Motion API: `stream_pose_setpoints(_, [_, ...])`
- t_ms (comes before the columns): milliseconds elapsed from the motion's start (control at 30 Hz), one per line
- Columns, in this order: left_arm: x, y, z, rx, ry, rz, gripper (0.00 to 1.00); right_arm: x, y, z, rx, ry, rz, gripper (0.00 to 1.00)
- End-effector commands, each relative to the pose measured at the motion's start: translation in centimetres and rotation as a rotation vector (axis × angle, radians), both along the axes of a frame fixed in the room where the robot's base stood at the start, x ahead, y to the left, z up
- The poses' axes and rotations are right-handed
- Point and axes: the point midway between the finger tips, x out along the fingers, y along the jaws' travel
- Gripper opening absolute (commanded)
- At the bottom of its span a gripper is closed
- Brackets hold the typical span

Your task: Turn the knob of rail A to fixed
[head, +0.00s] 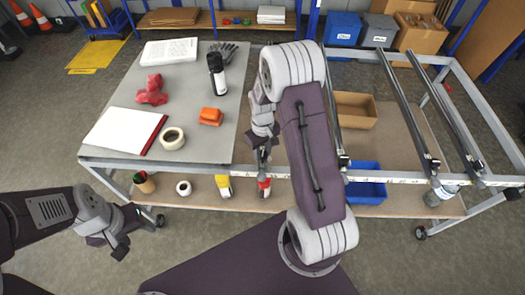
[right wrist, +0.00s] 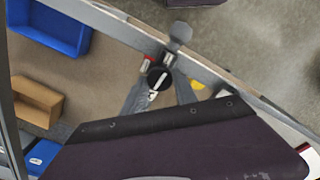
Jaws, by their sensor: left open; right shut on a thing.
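In the right wrist view, a round black knob (right wrist: 159,78) with a white pointer line sits at the metal front bar. My right gripper (right wrist: 160,90) has its two grey fingers on either side of the knob and is shut on it. In the head view my right gripper (head: 263,158) reaches down to the front bar; the knob is hidden there. The white pointer line runs slanted. No rail letter or fixed marking is readable. My left gripper (head: 118,243) is open and empty at the lower left, in front of the table and apart from everything.
Several rails (head: 408,105) with black end pieces cross the frame on the right. The front bar (head: 395,178) carries a scale. A blue bin (head: 366,188) and a cardboard box (head: 355,110) lie below. The grey tabletop (head: 190,135) holds a binder, tape and a black bottle.

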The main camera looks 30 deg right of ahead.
Motion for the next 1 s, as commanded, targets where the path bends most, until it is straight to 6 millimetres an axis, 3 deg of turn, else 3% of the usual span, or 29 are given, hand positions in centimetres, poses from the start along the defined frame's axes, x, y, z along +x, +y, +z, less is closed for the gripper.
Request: stream_pose_setpoints(1000, [0.00, 0.00, 0.99, 0.000, 0.000, 0.000, 0.53, -0.05, 0.03, 0.09, -0.001, 0.002, -0.915, 0.00])
